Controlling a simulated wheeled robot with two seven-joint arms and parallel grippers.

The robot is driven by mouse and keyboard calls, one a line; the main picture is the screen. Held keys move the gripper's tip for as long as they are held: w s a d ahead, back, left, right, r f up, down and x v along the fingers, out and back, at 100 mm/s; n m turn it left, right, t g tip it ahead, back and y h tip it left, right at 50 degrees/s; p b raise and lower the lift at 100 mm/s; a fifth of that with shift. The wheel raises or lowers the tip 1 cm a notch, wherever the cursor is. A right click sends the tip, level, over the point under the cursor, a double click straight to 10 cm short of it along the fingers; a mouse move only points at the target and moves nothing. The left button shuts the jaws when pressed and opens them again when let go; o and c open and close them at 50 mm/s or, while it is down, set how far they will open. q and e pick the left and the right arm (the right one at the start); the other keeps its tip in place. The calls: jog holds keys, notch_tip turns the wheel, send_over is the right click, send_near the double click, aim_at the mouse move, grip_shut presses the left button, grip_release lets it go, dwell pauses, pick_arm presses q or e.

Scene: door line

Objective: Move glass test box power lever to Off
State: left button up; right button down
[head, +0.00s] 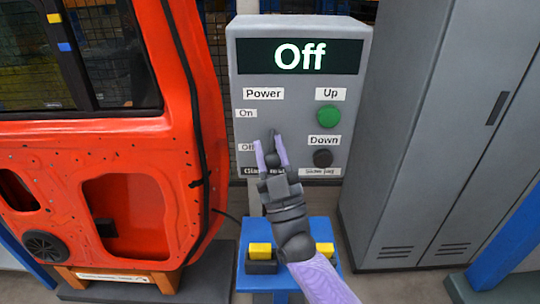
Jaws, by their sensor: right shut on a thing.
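The glass test box (349,95) is a grey panel in the middle of the head view. Its screen (300,56) reads "Off". The black power lever (271,136) sits below the "Power" label, between the "On" and "Off" labels, its tip near the height of the "Off" label. My right gripper (271,152) reaches up from below, and its purple fingers are shut on the lever. The fingers hide part of the lever and part of the lower label. My left gripper is not in view.
A green Up button (322,117) and a black Down button (323,158) are on the panel's right. A blue stand (325,228) with yellow and black blocks is below. An orange car door (150,195) stands left, a grey cabinet (455,130) right.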

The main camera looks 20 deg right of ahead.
jog(key=shift+f, duration=0.1)
jog(key=c, duration=0.6)
grip_release()
jog(key=shift+o, duration=1.1)
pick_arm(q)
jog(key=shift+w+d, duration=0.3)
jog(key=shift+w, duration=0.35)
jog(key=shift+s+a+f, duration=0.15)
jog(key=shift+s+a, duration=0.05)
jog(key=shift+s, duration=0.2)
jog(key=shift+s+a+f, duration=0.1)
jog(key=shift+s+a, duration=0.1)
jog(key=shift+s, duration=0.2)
pick_arm(e)
jog(key=v, duration=1)
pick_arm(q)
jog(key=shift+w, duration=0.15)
